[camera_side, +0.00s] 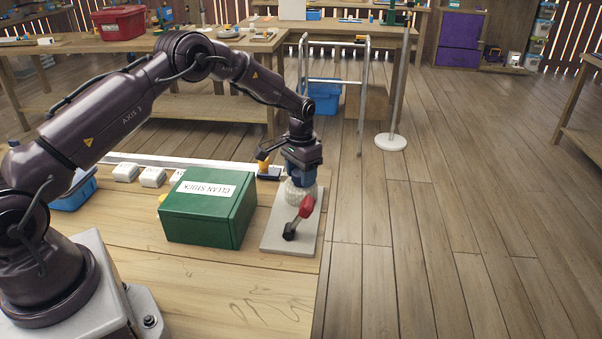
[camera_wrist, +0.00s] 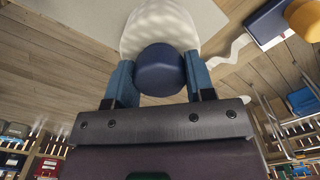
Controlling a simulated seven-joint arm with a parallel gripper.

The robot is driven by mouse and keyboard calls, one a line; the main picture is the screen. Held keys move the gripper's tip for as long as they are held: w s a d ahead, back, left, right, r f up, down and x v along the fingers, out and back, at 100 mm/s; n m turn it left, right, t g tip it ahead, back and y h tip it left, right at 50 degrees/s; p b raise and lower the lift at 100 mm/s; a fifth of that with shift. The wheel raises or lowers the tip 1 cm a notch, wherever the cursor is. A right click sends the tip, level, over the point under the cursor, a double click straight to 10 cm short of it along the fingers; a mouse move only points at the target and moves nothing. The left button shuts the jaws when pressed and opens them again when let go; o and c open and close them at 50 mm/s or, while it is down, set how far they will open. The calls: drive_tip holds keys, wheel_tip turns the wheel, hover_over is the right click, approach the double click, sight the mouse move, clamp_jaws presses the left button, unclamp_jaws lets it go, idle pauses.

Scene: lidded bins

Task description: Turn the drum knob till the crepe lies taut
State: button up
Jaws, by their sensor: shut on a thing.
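My gripper (camera_wrist: 160,62) has its two blue fingers on either side of a round dark blue knob (camera_wrist: 160,78) in the wrist view and is shut on it. The knob sits on a white ribbed drum (camera_wrist: 158,25). A white crepe strip (camera_wrist: 235,48) runs from the drum toward a blue block with a yellow top (camera_wrist: 268,24); the strip is wavy and slack. In the side view my gripper (camera_side: 301,180) points down over the drum (camera_side: 297,194), and the fingers hide most of the knob. The drum stands on a pale board (camera_side: 276,235).
A red and black handle-like piece (camera_side: 302,214) stands close in front of the drum. The bench's right edge is close by. The front of the bench is clear.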

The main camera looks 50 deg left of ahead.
drive_tip(key=shift+m, duration=2)
drive_tip(key=o, duration=0.9)
wheel_tip(320, 180, up, 13)
drive_tip(key=shift+r, duration=0.1)
